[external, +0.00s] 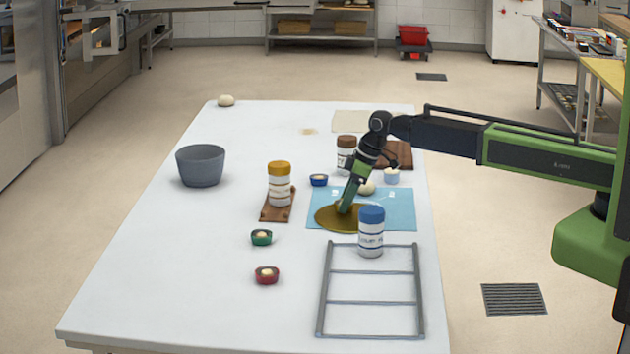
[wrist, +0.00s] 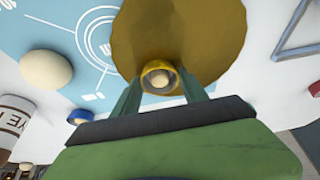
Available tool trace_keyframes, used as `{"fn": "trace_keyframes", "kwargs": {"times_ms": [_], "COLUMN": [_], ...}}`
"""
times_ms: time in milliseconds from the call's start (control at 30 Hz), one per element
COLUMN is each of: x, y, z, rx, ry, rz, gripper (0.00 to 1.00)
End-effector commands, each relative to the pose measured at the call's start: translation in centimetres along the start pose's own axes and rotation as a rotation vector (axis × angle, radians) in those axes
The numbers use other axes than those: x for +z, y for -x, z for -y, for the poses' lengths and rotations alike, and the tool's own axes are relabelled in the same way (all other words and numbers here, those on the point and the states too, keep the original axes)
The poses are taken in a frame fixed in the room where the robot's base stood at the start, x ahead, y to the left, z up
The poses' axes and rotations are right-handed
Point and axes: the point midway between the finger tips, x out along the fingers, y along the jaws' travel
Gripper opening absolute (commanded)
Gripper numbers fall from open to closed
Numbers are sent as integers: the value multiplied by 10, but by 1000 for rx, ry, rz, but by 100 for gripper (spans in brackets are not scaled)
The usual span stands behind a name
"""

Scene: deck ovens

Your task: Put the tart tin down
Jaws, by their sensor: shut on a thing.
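My gripper (external: 343,208) is shut on a small yellow tart tin (wrist: 161,76) with a pale ball inside, seen between the fingers in the wrist view. In the external view the fingers hide the tin. My gripper points down, slightly tilted, over a round golden-brown disc (external: 325,218). The disc also shows in the wrist view (wrist: 190,30), behind the tin. I cannot tell whether the tin touches it. The disc lies partly on a light blue mat (external: 398,207) with white markings.
A blue-lidded jar (external: 371,235) and a grey wire rack (external: 370,302) stand close in front. A pale dough ball (external: 367,188), a blue tin (external: 319,180) and a brown-lidded jar (external: 346,160) are behind. Green (external: 261,238) and red (external: 267,276) tins stand left. The front-left table is clear.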

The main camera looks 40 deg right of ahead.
Motion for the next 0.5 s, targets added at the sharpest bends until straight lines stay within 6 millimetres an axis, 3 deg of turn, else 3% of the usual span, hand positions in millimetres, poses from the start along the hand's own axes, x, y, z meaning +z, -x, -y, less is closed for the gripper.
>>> {"fn": "trace_keyframes", "kwargs": {"times_ms": [33,200,500], "x": [1,0,0], "y": [-1,-1,0], "z": [0,0,0], "rx": [0,0,0], "ry": [0,0,0], "rz": [0,0,0], "gripper": [53,73,73]}}
